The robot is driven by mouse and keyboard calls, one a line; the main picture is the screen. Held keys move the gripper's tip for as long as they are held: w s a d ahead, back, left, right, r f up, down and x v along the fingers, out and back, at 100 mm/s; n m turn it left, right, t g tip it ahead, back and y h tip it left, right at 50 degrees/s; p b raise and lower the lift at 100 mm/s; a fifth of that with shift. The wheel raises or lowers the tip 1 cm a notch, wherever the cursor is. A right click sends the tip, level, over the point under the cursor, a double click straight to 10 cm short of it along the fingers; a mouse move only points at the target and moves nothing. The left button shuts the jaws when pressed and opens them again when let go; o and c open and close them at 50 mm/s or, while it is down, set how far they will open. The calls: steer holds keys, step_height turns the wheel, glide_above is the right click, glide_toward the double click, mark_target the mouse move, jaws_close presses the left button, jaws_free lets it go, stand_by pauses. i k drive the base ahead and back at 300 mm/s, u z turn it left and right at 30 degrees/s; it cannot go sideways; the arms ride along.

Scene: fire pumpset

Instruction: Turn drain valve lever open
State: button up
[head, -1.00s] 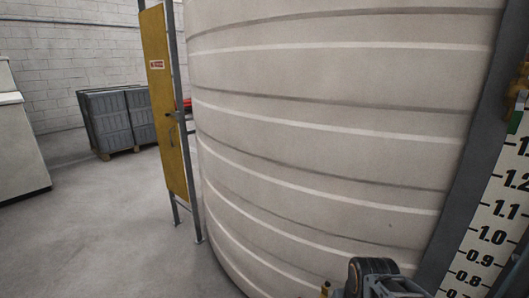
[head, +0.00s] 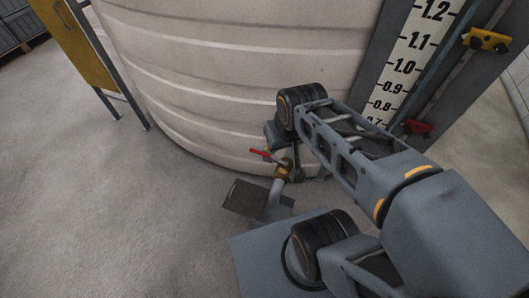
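The drain valve shows low at the foot of the tank in the head view. Its red lever (head: 263,154) sticks out to the left of the brass valve body (head: 284,168). A pale pipe (head: 277,190) bends down below the valve. My arm reaches in from the right, and its wrist hangs just above and behind the valve. My gripper (head: 294,165) is small and dark beside the valve, partly hidden by the arm. I cannot tell whether it touches the lever or whether its fingers are open.
The large cream tank (head: 220,85) fills the back. A small grey box (head: 245,198) stands on the floor in front of the valve. A level scale (head: 405,65) and yellow bracket (head: 487,41) are at right. A yellow panel (head: 65,35) stands left. The left floor is clear.

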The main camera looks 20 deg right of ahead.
mark_target(252, 150)
steer(key=u, duration=0.05)
steer(key=k, duration=0.5)
steer(key=u, duration=2.5)
steer(key=k, duration=1.15)
steer(key=z, duration=1.6)
steer(key=i, duration=1)
